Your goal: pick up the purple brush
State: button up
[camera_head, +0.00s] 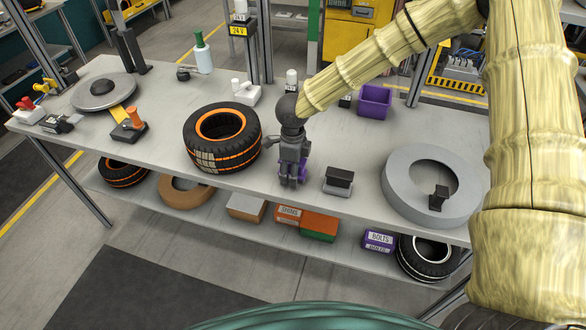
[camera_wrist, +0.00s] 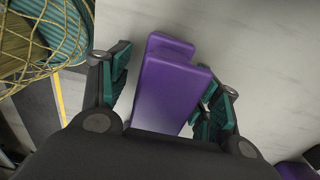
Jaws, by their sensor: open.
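The purple brush (camera_wrist: 168,84) lies on the grey table top, a purple block shape between the fingers of my gripper (camera_wrist: 168,82) in the wrist view. The fingers are open, one on each side of it. The right finger is very close to its side; I cannot tell whether they touch. A gap shows on the left. In the head view my gripper (camera_head: 292,178) points down at the table's front edge. It hides most of the brush, and only a bit of purple (camera_head: 303,168) shows beside the fingers.
A small dark block on a grey base (camera_head: 339,181) is close on the right, then a large grey ring (camera_head: 400,190). A purple bin (camera_head: 375,101) is behind. Boxes and tyres fill the lower shelf.

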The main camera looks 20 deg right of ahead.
jog(key=c, duration=1.2)
jog(key=shift+o, duration=0.2)
jog(key=shift+r, duration=0.15)
notch_tip(320, 180, up, 10)
jog(key=shift+f+b, duration=0.1)
jog(key=shift+b, duration=1.15)
